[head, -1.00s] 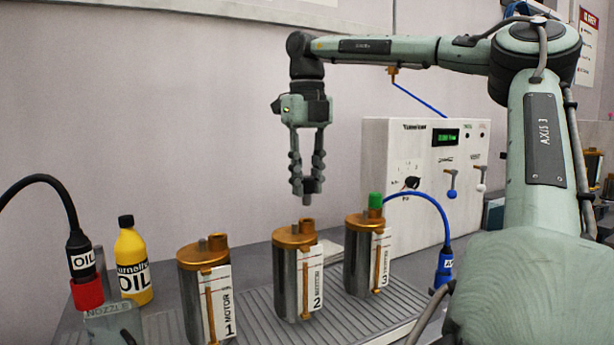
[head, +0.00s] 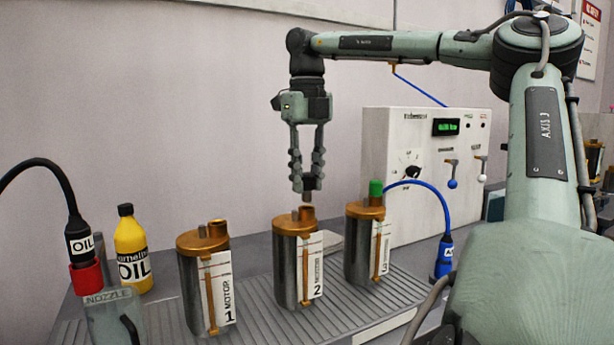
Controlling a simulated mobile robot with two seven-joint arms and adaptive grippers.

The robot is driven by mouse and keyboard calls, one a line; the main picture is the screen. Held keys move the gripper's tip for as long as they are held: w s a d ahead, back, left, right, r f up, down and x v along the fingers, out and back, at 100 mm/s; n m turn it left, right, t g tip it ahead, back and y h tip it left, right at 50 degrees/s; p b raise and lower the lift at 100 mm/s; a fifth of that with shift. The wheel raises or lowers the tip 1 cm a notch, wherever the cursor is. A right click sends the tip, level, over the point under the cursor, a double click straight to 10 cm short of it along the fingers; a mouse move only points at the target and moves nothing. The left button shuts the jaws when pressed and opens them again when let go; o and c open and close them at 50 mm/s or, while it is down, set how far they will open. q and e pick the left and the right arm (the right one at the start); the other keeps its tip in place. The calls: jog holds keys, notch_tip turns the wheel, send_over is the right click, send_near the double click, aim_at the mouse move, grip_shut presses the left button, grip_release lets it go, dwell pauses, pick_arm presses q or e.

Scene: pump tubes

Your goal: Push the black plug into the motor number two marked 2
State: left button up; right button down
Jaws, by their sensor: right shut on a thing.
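Motor 2 (head: 290,262), a metal cylinder with a copper top and a white label marked 2, stands upright in the middle. Its raised copper port (head: 306,213) faces up. My right gripper (head: 306,186) hangs straight down above this port, shut on a small dark plug (head: 307,196). The plug is mostly hidden by the fingers. Its lower end is just above or at the port; I cannot tell whether they touch. My left gripper is out of view.
Motor 1 (head: 191,285) stands at left; motor 3 (head: 358,245), with a green plug (head: 376,193), at right. A white control box (head: 420,145) stands behind. The yellow oil bottle (head: 131,250) and black-and-red oil nozzle (head: 83,260) are far left. A blue hose (head: 432,196) runs at right.

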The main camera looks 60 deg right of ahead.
aim_at(307, 189)
jog(key=shift+p, duration=0.7)
dwell(1.1)
jog(key=shift+f+b, duration=1)
jog(key=shift+f, duration=0.85)
jog(key=c, duration=1.2)
grip_release()
notch_tip(307, 189, up, 12)
jog(key=shift+s+f, duration=0.1)
dwell(0.6)
